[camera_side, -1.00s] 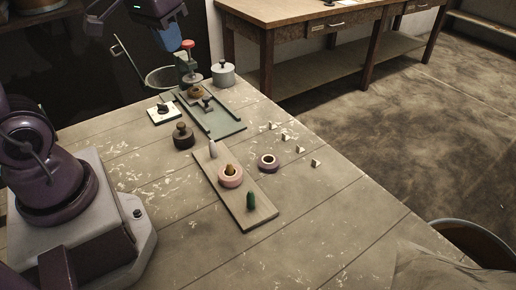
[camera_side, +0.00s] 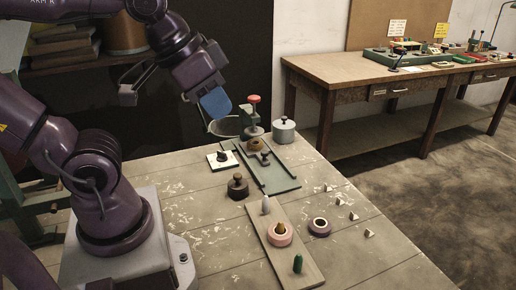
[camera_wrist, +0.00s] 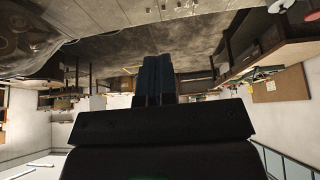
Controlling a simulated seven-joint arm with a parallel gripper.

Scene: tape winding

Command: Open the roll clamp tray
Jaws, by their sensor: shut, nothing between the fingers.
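The roll clamp tray appears to be the flat grey-green tray (camera_side: 283,186) with raised side rails, lying on the table in the side view. A dark knob (camera_side: 265,158) stands on it, and a brown-orange roll (camera_side: 254,146) sits at its far end. A post with a red knob (camera_side: 253,99) rises behind that roll.
A lidded grey pot (camera_side: 284,130) stands right of the post. A white square plate (camera_side: 222,160) and a dark weight (camera_side: 238,187) sit left of the tray. A wooden board (camera_side: 285,250) carries a pink roll (camera_side: 279,234); a purple roll (camera_side: 320,227) lies beside it.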

